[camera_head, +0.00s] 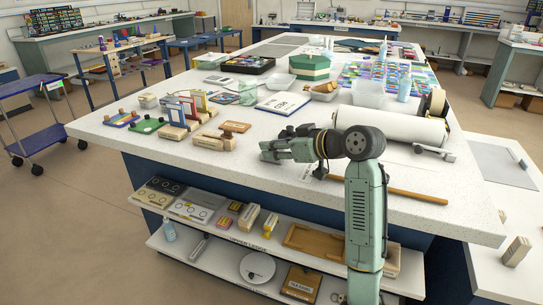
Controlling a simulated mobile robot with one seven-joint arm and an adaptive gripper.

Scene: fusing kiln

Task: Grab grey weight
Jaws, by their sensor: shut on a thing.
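My gripper (268,151) is at the near part of the white worktop, low over it, with its fingers pointing left. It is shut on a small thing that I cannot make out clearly. The thing is mostly hidden by the fingers, and I cannot tell for sure that it is the grey weight. No other grey weight stands out clearly on the worktop (240,185).
Wooden blocks and a wooden-handled stamp (235,127) lie left of my gripper. A wooden rod (415,193) lies to its right. A large white roll (390,127) and a clear tub (368,93) stand behind.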

